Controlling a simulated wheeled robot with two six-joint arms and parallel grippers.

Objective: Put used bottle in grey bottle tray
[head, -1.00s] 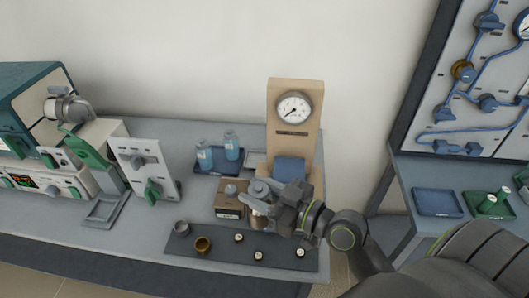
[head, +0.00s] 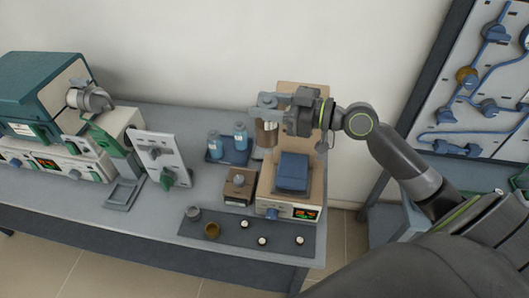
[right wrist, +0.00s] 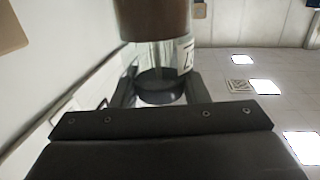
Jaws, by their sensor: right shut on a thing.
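My right gripper (head: 268,106) is shut on a bottle (head: 266,134) with brown contents and holds it in the air in front of the tan gauge stand, above the bench. In the right wrist view the bottle (right wrist: 158,55) shows clear glass, a brown part at the top, a label and a dark lower end. The gauge behind is hidden by the gripper. I cannot make out a grey bottle tray for certain; a dark blue tray (head: 213,158) holds two blue bottles (head: 240,137). My left gripper is not in view.
A wooden block (head: 239,187) stands left of the blue press-like device (head: 292,172). A dark mat (head: 275,229) with small pots lies in front. Furnaces (head: 50,110) and an upright grey panel (head: 160,152) stand left. A separate table (head: 480,178) is at right.

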